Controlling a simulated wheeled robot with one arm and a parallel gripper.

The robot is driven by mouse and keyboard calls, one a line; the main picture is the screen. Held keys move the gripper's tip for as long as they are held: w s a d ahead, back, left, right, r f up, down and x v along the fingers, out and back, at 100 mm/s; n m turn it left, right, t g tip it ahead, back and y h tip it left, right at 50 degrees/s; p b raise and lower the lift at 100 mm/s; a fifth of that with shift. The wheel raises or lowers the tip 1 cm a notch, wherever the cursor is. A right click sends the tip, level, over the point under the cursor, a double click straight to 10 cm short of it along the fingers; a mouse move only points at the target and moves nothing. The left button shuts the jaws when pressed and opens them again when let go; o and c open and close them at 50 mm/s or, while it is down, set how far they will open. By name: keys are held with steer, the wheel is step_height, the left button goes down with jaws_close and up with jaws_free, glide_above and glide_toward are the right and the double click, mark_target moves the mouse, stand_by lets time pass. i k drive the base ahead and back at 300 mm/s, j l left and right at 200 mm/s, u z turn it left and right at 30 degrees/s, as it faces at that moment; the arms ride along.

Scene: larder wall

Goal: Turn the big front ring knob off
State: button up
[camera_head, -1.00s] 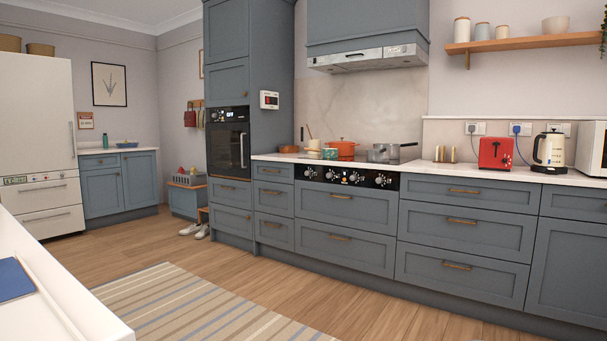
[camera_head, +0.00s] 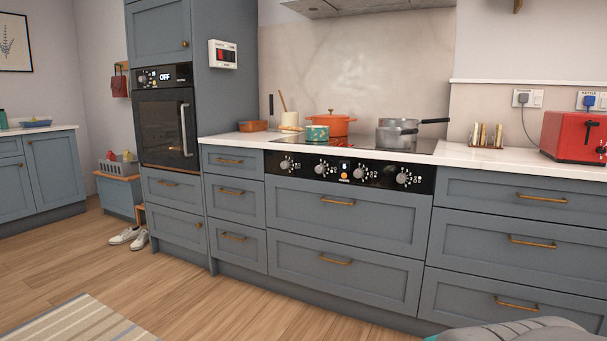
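A black control panel (camera_head: 350,174) runs along the counter front below the hob. It bears a row of round grey knobs: far left (camera_head: 286,165), centre left (camera_head: 321,168), centre right (camera_head: 359,172) and far right (camera_head: 404,178). A small display with an orange light (camera_head: 344,170) sits between the middle two. The knob labels are too small to read, so I cannot tell which is the big front ring. The black hob (camera_head: 365,148) holds a teal pot, an orange pot and grey pans. My gripper's fingers are not in view; only a grey rounded part, probably of my arm, shows at bottom right.
Drawers with brass handles (camera_head: 336,261) line the front below the panel. An oven (camera_head: 166,120) with an OFF display stands left. A red toaster (camera_head: 575,136) and toast rack (camera_head: 487,135) are on the right counter. Wooden floor before the drawers looks clear; a striped rug (camera_head: 75,322) lies lower left.

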mark_target(320, 169)
steer(key=i+l+u, duration=0.2)
steer(key=i, duration=0.25)
steer(key=i+l+u, duration=0.2)
steer(key=i, duration=0.25)
